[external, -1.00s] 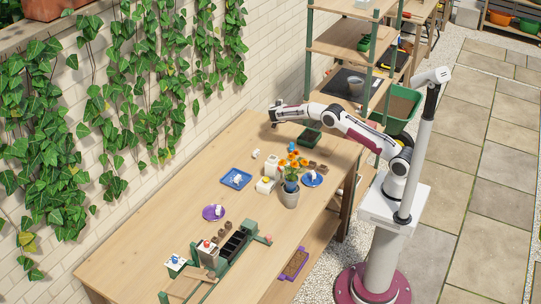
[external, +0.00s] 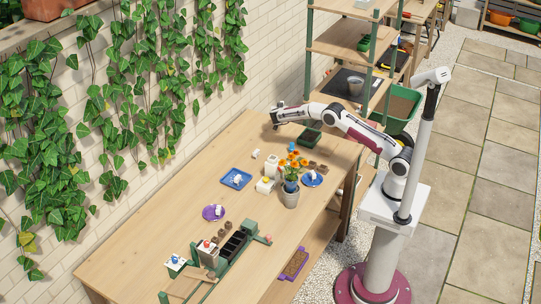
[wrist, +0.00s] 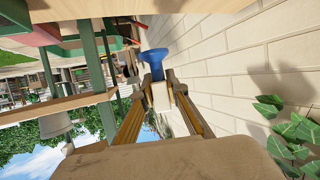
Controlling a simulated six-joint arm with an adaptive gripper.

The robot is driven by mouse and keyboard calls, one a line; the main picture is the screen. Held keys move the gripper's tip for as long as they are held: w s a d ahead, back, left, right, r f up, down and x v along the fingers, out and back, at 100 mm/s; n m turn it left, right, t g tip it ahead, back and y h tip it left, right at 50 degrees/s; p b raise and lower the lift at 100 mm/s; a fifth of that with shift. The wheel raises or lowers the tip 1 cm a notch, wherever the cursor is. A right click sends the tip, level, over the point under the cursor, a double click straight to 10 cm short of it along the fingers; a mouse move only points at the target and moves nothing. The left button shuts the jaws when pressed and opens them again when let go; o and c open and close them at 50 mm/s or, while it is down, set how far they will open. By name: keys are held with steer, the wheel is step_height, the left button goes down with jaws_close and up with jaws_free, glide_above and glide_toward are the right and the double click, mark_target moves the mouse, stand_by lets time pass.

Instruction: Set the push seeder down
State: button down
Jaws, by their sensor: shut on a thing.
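My gripper (external: 276,116) is above the far end of the wooden table, near the brick wall. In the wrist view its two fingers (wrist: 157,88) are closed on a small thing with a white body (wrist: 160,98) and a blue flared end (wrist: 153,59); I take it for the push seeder. More blue shows below the white part, between the fingers. The seeder is held in the air, with brick wall behind it. In the external view it is too small to make out at the gripper.
A green tray (external: 309,138) sits near the far end. The table's left side along the wall is largely clear.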

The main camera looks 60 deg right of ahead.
steer(key=shift+f, duration=2.75)
steer(key=shift+f, duration=1.9)
steer(key=shift+f, duration=0.2)
steer(key=c, duration=2)
jaws_free()
steer(key=shift+r, duration=0.25)
steer(key=shift+v, duration=5.95)
